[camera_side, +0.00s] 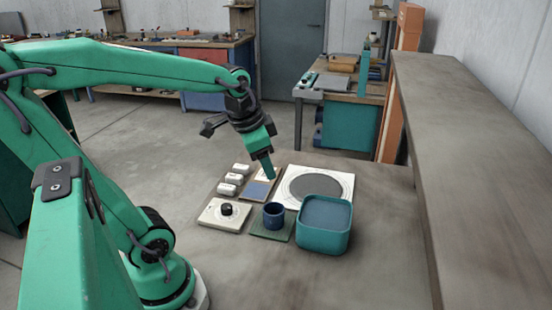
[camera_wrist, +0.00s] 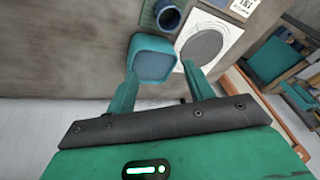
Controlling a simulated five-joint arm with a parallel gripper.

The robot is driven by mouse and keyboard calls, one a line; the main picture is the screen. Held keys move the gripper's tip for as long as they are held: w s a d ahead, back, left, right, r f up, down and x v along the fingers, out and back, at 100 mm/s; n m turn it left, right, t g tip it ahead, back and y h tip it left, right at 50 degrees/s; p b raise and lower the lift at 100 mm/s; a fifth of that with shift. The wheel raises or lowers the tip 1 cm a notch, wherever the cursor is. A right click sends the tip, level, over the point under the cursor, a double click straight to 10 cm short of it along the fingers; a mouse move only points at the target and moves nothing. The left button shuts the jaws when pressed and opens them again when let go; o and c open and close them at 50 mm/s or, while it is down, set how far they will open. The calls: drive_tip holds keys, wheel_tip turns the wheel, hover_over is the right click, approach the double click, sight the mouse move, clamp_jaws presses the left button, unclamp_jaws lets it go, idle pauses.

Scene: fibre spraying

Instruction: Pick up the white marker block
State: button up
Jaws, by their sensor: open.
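Several small white blocks stand in a row at the left of the work area in the side view, the farthest block (camera_side: 241,168), a middle block (camera_side: 234,179) and a nearer block (camera_side: 226,189). I cannot tell which one is the marker block. My gripper (camera_side: 267,172) points down above the work area, to the right of the blocks, and is apart from them. In the wrist view my gripper (camera_wrist: 161,69) has its two fingers spread with nothing between them. The row of white blocks cannot be made out in the wrist view.
A teal bin (camera_side: 324,242) stands at the front right, before a white plate with a grey disc (camera_side: 314,185). A dark blue cup (camera_side: 273,215) sits on a green mat (camera_side: 257,232). A white dial box (camera_side: 224,218) is at front left. A raised ledge (camera_side: 455,150) runs along the right.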

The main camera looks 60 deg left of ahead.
drive_tip(key=w+a+f+m+g, duration=0.1)
drive_tip(key=a+f+m, duration=0.15)
drive_tip(key=a, duration=0.35)
drive_tip(key=w+a+f+m+g, duration=0.1)
drive_tip(key=w+a+f, duration=0.15)
drive_tip(key=a, duration=0.35)
drive_tip(key=m+g, duration=0.2)
drive_tip(key=m, duration=0.1)
hover_over(229, 187)
drive_tip(key=shift+h, duration=0.4)
drive_tip(key=f, duration=0.9)
drive_tip(key=shift+w+d+f, duration=0.15)
drive_tip(key=shift+d+f, duration=0.15)
drive_tip(key=shift+s+a+f, duration=0.2)
drive_tip(key=shift+a+f, duration=0.15)
drive_tip(key=shift+a, duration=0.05)
drive_tip(key=shift+f, duration=1.3)
drive_tip(key=shift+f, duration=0.1)
drive_tip(key=shift+f, duration=2.5)
